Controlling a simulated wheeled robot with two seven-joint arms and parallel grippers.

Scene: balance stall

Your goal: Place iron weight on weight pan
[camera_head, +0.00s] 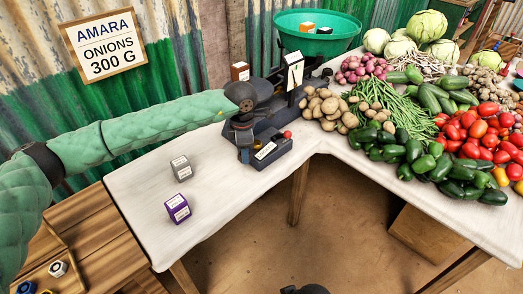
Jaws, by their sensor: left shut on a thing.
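My left gripper (244,150) points down at the left end of the dark blue balance (272,118), on the white table. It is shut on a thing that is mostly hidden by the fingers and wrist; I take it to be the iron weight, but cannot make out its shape. The weight pan is hidden behind my gripper and wrist, so I cannot tell whether the held thing touches it. The green goods pan (290,38) at the balance's far end holds an orange box (307,27) and a black box (324,30). My right gripper does not clearly show.
A grey cube (181,168) and a purple cube (177,208) stand on the white table (225,198), left of the balance. A brown box (240,71) stands behind my wrist. Potatoes (322,106) and other vegetables crowd the right. A sign (104,45) reads "AMARA ONIONS 300 G".

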